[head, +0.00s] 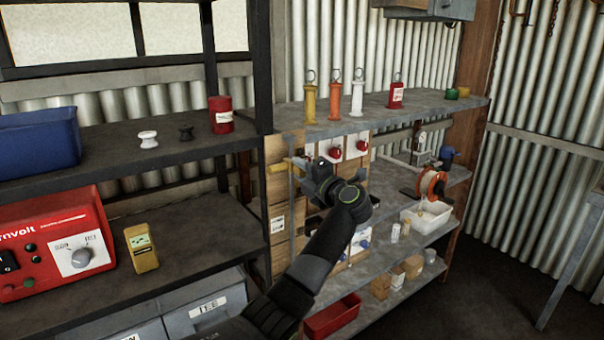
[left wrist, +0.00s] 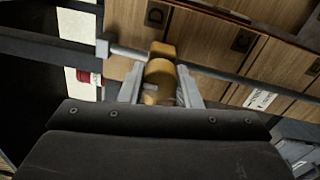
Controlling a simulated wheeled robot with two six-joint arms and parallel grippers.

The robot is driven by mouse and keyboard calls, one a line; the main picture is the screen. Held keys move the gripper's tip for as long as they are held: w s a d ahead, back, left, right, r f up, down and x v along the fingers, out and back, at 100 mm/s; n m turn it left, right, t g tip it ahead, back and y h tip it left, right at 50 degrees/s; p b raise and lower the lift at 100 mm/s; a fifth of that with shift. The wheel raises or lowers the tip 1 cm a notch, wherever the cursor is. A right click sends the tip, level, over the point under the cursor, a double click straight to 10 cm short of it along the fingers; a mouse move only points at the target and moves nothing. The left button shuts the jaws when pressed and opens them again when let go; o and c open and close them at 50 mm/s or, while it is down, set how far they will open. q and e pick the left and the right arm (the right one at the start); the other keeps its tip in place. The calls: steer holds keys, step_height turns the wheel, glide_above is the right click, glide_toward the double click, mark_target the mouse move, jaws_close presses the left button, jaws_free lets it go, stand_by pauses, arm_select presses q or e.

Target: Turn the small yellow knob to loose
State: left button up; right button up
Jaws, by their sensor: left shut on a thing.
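The small yellow knob (left wrist: 160,78) sits between the two grey fingers of my left gripper (left wrist: 161,92) in the left wrist view. It is on a grey metal bar (left wrist: 215,75) that runs in front of wooden drawer fronts. In the head view the yellow knob (head: 277,168) shows just left of my left gripper (head: 294,165), at the left edge of the wooden drawer unit. My left gripper is shut on it. The fingers and wrist hide part of the knob, and I cannot read any marking on it. My right gripper is in neither view.
A dark shelf rack stands at left with a red box (head: 60,242), a yellow meter (head: 141,247) and a blue bin (head: 40,142). Grey shelves at right hold several coloured cylinders, a red reel (head: 432,187) and a white tray (head: 426,215). The floor at right is clear.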

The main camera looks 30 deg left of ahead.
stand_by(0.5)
arm_select(q)
steer(key=o, duration=1)
steer(key=shift+d, duration=0.1)
steer(key=shift+s+d+f, duration=0.1)
steer(key=shift+d, duration=0.2)
steer(key=b+v, duration=0.4)
steer(key=v, duration=1.2)
steer(key=shift+s+d, duration=0.2)
steer(key=shift+s, duration=0.05)
